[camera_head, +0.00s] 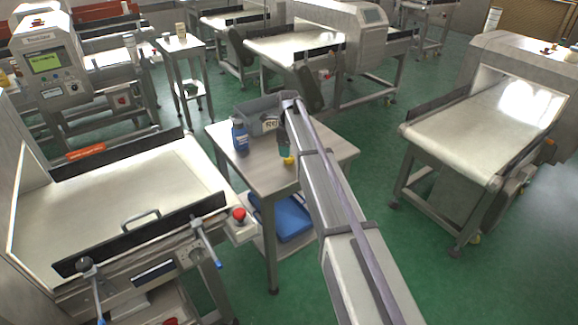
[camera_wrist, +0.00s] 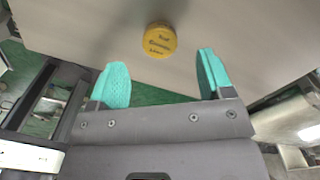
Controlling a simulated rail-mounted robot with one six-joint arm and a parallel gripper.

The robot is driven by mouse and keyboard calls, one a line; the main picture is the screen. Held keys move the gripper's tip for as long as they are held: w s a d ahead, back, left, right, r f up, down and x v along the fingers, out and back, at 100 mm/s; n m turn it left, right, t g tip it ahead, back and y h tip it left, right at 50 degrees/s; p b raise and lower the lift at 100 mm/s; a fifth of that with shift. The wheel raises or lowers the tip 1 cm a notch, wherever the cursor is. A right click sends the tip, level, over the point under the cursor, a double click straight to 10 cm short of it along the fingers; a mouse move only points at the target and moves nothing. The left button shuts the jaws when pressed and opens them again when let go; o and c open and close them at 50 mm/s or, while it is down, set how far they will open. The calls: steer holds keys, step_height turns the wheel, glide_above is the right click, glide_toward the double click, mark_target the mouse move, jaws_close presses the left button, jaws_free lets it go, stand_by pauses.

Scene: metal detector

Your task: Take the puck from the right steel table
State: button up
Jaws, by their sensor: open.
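The puck is a yellow disc with dark lettering (camera_wrist: 160,40), lying on the steel table (camera_wrist: 90,30) in the wrist view. In the head view the puck (camera_head: 289,161) is a small yellow spot on the steel table (camera_head: 325,152), partly hidden by my arm. My gripper (camera_wrist: 162,80) has teal fingertips, spread apart with nothing between them. The puck is beyond the fingertips, roughly centred between them and not touching. In the head view one teal fingertip of my gripper (camera_head: 284,148) shows beside the arm, close to the puck; the rest is hidden.
A blue bottle (camera_head: 240,135) and a grey bin (camera_head: 262,112) stand on the same table. A blue tray (camera_head: 285,217) is on its lower shelf. A conveyor with a red button (camera_head: 239,215) is at left; another conveyor (camera_head: 475,125) is at right.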

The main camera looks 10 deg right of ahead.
mark_target(289, 160)
step_height(289, 160, down, 5)
steer(key=b, duration=0.5)
steer(key=shift+s+d+f, duration=0.1)
steer(key=shift+f, duration=0.1)
steer(key=shift+r, duration=0.25)
steer(key=c, duration=1)
